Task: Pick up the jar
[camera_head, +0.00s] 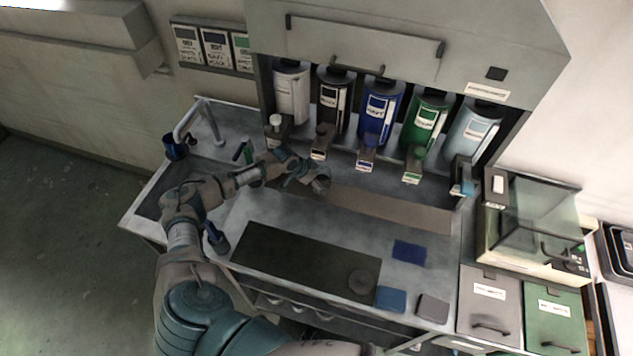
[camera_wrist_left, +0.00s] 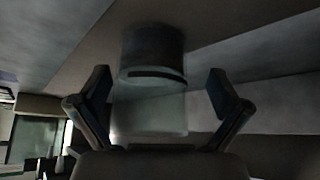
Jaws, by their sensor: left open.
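The jar (camera_wrist_left: 150,112) is in the left wrist view, with a pale see-through part and a dark, round part beyond it. It lies between the two spread fingers of my left gripper (camera_wrist_left: 160,76), with a gap on either side. In the head view my left gripper (camera_head: 303,168) reaches over the worktop in front of the dispensers. A small greyish form at its tip looks like the jar (camera_head: 322,184), partly hidden by the fingers. My left gripper is open. My right gripper is not in view.
Several dispensers, among them a blue one (camera_head: 378,112) and a green one (camera_head: 425,118), stand along the back. A dark mat (camera_head: 290,258) lies in front. A glass-sided box (camera_head: 530,215) stands at the right.

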